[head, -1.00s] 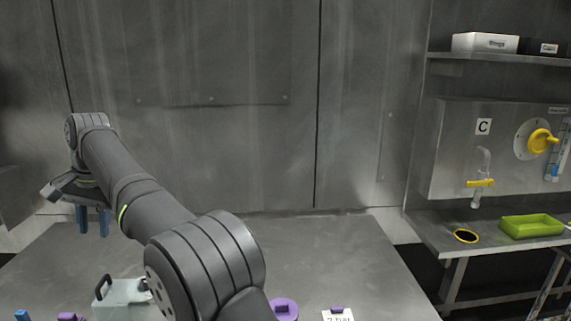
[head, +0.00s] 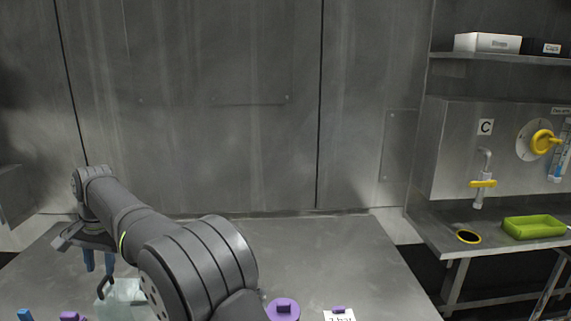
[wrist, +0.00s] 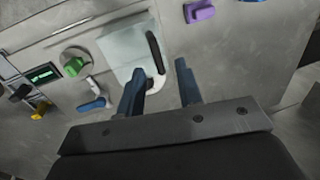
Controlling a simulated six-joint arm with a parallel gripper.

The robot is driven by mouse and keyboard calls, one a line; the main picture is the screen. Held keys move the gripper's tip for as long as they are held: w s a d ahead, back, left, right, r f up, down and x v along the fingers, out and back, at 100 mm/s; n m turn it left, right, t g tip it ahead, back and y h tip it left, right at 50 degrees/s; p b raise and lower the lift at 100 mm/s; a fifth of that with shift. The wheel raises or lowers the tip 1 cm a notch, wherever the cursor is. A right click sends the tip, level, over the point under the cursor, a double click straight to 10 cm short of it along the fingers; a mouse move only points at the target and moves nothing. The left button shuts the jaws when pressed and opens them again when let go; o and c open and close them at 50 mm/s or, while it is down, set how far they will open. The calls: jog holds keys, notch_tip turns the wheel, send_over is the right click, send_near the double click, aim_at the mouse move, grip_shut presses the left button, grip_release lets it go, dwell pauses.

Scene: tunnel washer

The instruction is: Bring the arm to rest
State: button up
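My arm reaches out over the left side of the grey table (head: 340,255) in the head view. My gripper (head: 99,262) hangs at the far left with its blue fingers pointing down. In the wrist view my gripper (wrist: 160,80) has its two blue fingers apart, with nothing between them. Beyond the fingertips in that view is a pale greenish box lid or panel (wrist: 125,50) with a dark handle (wrist: 155,50). The same pale box shows partly behind my arm in the head view (head: 122,300).
A purple round piece (head: 284,308) and a white label card (head: 340,316) lie at the table's front. In the wrist view are a green knob (wrist: 75,66) and a purple block (wrist: 200,10). At right, a bench holds a green tray (head: 533,227). The table's back middle is clear.

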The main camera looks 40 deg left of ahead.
aim_at(103, 281)
jog(key=f, duration=0.3)
jog(key=shift+s+a+f, duration=0.2)
jog(key=shift+s+f, duration=0.1)
jog(key=shift+f, duration=0.05)
jog(key=w+d, duration=1)
jog(key=w+d+r, duration=0.1)
jog(key=d+r, duration=0.1)
jog(key=r, duration=0.6)
jog(key=w+d+r, duration=0.1)
jog(key=w+r, duration=0.1)
jog(key=r, duration=0.6)
jog(key=shift+d+r+y, duration=0.2)
jog(key=shift+d+y, duration=0.1)
jog(key=shift+d, duration=0.1)
jog(key=shift+c, duration=0.2)
